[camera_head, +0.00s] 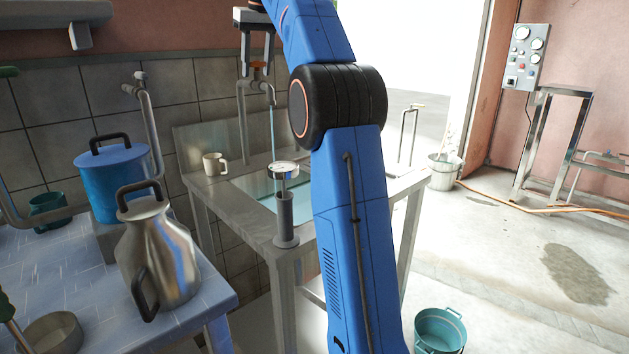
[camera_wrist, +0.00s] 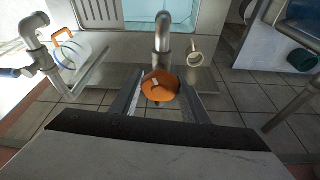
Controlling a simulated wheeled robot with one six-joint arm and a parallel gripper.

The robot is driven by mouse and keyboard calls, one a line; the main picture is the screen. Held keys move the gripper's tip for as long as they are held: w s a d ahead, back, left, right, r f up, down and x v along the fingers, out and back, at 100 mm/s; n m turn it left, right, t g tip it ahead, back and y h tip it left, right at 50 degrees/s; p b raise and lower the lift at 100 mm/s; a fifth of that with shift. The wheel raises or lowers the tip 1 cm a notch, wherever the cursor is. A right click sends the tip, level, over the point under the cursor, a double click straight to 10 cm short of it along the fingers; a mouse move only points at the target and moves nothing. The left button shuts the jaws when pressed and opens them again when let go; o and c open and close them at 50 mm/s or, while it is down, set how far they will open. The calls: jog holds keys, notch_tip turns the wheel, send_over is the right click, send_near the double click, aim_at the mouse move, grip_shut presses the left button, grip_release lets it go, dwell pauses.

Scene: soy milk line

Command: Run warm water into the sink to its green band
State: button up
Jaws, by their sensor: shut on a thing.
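My gripper (camera_head: 257,58) is shut on the orange tap knob (camera_wrist: 160,87), with one finger on each side in the wrist view. The same knob shows under my gripper in the head view (camera_head: 258,66). The grey tap spout (camera_wrist: 163,40) curves over the sink. In the head view a thin pale-blue stream (camera_head: 272,130) falls from it. The metal sink (camera_head: 240,189) holds pale-blue water (camera_head: 262,187). A teal strip shows at its near side; I cannot tell how the level stands against a green band. A round dial (camera_head: 284,170) stands at the sink's front, its reading illegible.
A cream mug (camera_head: 215,163) stands on the sink's left ledge. On the tiled counter are a blue lidded pot (camera_head: 112,185) and a steel jug (camera_head: 158,250). A teal tub (camera_head: 440,331) and a bucket (camera_head: 443,171) stand on the floor. A control panel (camera_head: 525,57) is at right.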

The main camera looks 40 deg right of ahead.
dwell(0.3)
jog(key=m+h, duration=0.1)
jog(key=m, duration=0.3)
jog(key=shift+m, duration=0.4)
jog(key=o, duration=1)
